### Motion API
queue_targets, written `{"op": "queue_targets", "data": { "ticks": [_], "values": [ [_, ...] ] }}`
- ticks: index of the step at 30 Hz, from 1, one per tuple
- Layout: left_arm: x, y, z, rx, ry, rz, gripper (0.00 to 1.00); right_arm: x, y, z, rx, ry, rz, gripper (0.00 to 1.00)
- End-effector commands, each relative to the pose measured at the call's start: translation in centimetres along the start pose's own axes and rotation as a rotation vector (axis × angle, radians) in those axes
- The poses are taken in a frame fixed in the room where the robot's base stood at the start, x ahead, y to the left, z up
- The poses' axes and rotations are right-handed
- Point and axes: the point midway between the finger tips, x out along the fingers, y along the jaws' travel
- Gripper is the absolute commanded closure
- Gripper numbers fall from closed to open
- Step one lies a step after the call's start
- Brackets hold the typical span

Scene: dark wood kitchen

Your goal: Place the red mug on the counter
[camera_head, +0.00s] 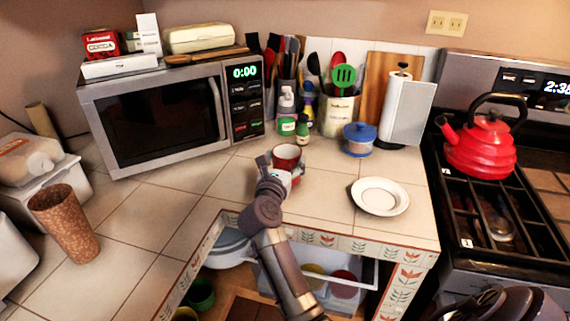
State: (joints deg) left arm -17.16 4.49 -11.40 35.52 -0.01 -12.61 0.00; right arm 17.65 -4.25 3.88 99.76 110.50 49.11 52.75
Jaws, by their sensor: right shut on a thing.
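The red mug (287,155) is upright, over or on the tiled counter (325,190) in front of the bottles; I cannot tell whether its base touches the tiles. My right gripper (283,172) reaches in from below and is shut on the mug at its near side. The gripper and wrist hide part of the mug's lower front. My left gripper does not show clearly.
A white plate (380,196) lies to the right. A blue-lidded jar (358,139), bottles (287,115) and a utensil crock (338,113) stand behind. A microwave (165,105) and a brown cup (65,222) are at left. A red kettle (482,148) sits on the stove. An open drawer is below.

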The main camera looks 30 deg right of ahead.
Motion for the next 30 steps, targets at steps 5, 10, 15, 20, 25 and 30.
{"op": "queue_targets", "data": {
  "ticks": [5, 10, 15, 20, 25, 30],
  "values": [
    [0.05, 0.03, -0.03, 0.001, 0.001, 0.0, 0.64, 0.03, -0.04, -0.87, 0.0, -0.005, 0.0, 0.7],
    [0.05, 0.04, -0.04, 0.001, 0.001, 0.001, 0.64, 0.03, -0.04, -0.84, 0.001, -0.005, 0.0, 0.7],
    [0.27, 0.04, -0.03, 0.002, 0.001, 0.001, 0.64, 0.02, -0.03, -1.23, 0.0, -0.002, 0.0, 0.14],
    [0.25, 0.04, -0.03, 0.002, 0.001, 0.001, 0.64, 0.02, -0.04, -1.22, 0.0, -0.002, 0.0, 0.0],
    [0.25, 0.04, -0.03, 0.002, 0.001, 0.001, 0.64, 0.02, -0.04, -1.22, 0.0, -0.002, 0.0, 0.0],
    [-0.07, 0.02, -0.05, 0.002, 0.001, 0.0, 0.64, 0.03, -0.06, -0.82, 0.0, -0.002, 0.0, 0.0]
  ]
}}
